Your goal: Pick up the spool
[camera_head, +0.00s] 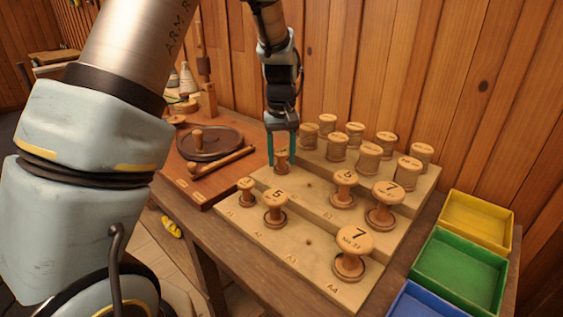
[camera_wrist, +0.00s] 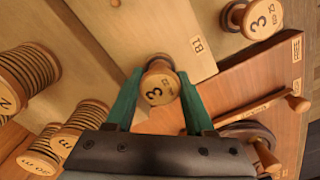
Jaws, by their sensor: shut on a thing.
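The spool (camera_head: 281,160) between my fingers is a small turned wooden one. In the wrist view its top (camera_wrist: 158,88) carries a "3". My gripper (camera_head: 282,152) has its two green fingers on either side of it, shut on it. In the wrist view the fingers (camera_wrist: 160,92) flank the spool near the B1 label. The spool is upright at the left end of the middle step of the rack (camera_head: 262,225). I cannot tell whether its base touches the step.
Other spools stand on the rack, including a small one (camera_head: 246,190) in front and a large "7" (camera_head: 352,250). Wound spools (camera_head: 368,158) fill the back step. A wooden board with a dark wheel (camera_head: 210,143) lies left. Yellow (camera_head: 478,222), green (camera_head: 460,270) and blue (camera_head: 425,302) trays stand right.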

